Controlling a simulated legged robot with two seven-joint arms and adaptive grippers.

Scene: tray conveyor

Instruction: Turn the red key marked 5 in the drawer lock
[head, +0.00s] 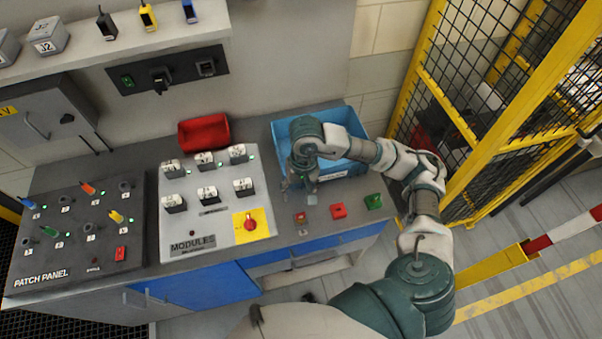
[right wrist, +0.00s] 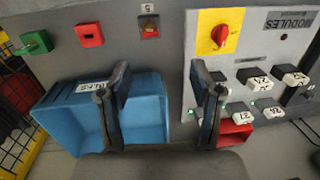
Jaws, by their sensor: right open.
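In the right wrist view, a small red piece on a brown square base (right wrist: 149,27), beside a label reading 5, sits at the top middle. It looks like the key in its lock, but its exact shape is too small to tell. In the head view it shows as a small red square (head: 300,217) on the front of the bench top. My right gripper (head: 299,184) points down behind it, over the bench near the blue bin. My left gripper is not in view.
A red block (head: 338,211) and a green block (head: 374,201) lie right of the key. The blue bin (head: 283,122) is behind. The modules panel (head: 210,222), with a red knob (head: 250,224), is left. A yellow fence (head: 450,105) bounds the right.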

